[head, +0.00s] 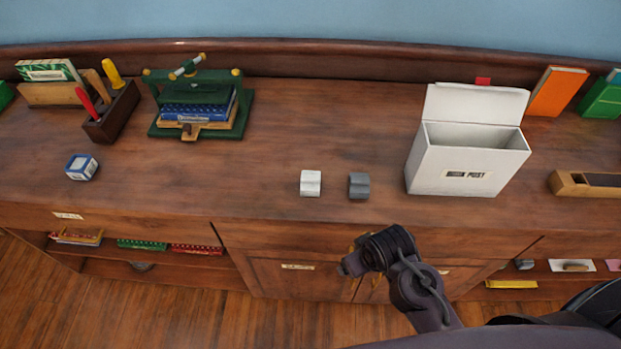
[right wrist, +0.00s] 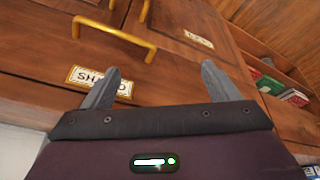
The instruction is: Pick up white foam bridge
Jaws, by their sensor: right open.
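The white foam bridge (head: 311,183) is a small white block near the front edge of the wooden cabinet top, left of a similar grey block (head: 359,186), with a small gap between them. My right gripper (head: 352,263) hangs in front of the cabinet, below the top's edge and apart from the white bridge. In the right wrist view, the right gripper (right wrist: 160,72) has its two fingers spread with nothing between them. The white bridge is not visible in that view. My left gripper is in neither view.
A white post box (head: 463,170) stands right of the blocks. A green press (head: 201,107) with books and a blue-white cube (head: 81,167) are to the left. The top around the white bridge is clear. Cabinet doors with a brass handle (right wrist: 115,37) face the right gripper.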

